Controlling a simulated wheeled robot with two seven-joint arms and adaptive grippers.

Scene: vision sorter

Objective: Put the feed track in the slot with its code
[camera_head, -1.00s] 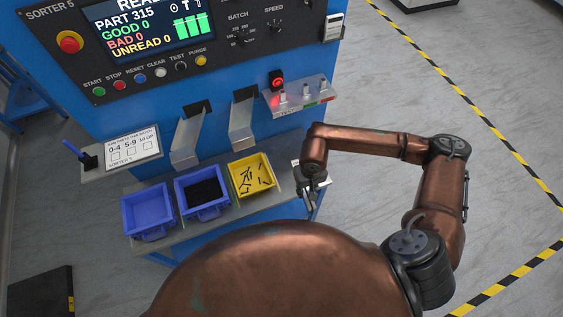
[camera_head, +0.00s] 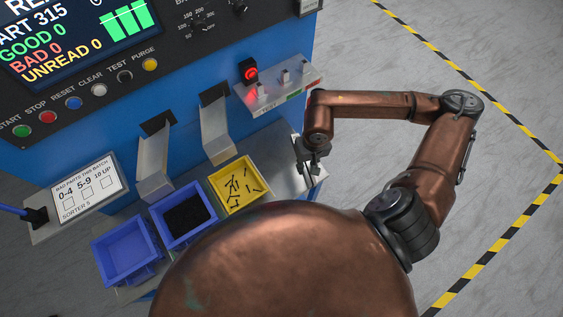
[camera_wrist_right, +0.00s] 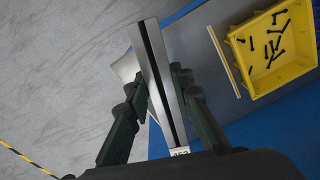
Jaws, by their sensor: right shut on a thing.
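The feed track (camera_wrist_right: 163,85) is a straight silver bar with a dark groove along it. A small white label with a number (camera_wrist_right: 180,153) sits at its lower end, too small to read surely. My right gripper (camera_wrist_right: 158,95) is shut on the track, one finger on each side. In the head view my right gripper (camera_head: 312,168) is over the right end of the grey shelf, to the right of the yellow bin; the track hardly shows there. I cannot make out a slot with a matching code. My left gripper is not in view.
A yellow bin (camera_head: 215,181) holds several dark screws; it also shows in the wrist view (camera_wrist_right: 309,66). Two blue bins (camera_head: 159,212) (camera_head: 98,244) stand left of it. Metal chutes (camera_head: 217,131) hang above. A ledge (camera_head: 312,80) with a red-lit button juts out above the gripper.

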